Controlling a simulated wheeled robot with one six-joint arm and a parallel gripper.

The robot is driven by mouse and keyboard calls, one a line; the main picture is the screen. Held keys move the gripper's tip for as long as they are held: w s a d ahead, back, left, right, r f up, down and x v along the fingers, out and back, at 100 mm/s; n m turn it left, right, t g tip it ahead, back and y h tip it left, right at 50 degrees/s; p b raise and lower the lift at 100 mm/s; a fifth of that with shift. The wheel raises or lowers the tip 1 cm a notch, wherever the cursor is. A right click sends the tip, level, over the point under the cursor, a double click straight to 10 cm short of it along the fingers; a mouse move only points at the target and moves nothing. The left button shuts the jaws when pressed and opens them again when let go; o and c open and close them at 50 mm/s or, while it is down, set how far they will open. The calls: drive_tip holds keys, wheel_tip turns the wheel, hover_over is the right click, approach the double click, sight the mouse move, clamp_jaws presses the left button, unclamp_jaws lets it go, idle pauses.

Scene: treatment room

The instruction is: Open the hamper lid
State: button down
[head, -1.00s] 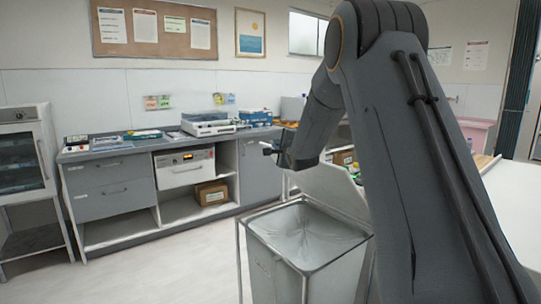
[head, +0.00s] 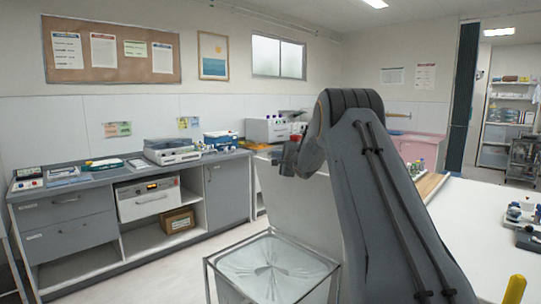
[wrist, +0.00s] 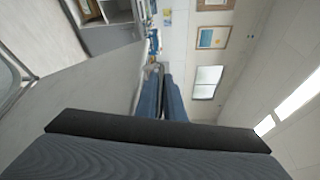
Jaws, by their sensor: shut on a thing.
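The hamper (head: 270,268) stands low in the head view, a metal frame with a pale grey liner, its top open. Its pale grey lid (head: 292,212) stands raised, close to upright, at the back of the opening. My gripper (head: 284,162) is at the lid's upper edge, shut on the lid. Its blue fingers (wrist: 161,80) are close together in the wrist view, but what lies between them is hard to make out there. My arm hides the right side of the lid and hamper.
A grey counter (head: 60,190) with devices runs along the left wall, with open shelves holding a cardboard box (head: 178,220). A white table (head: 480,240) with small items is at right. The floor (head: 150,275) between counter and hamper is clear.

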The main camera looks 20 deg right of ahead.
drive_tip(key=shift+w+d+r, duration=0.1)
drive_tip(key=shift+w+d, duration=0.1)
drive_tip(key=shift+d, duration=0.2)
drive_tip(key=c, duration=2.2)
unclamp_jaws()
drive_tip(key=shift+o, duration=0.2)
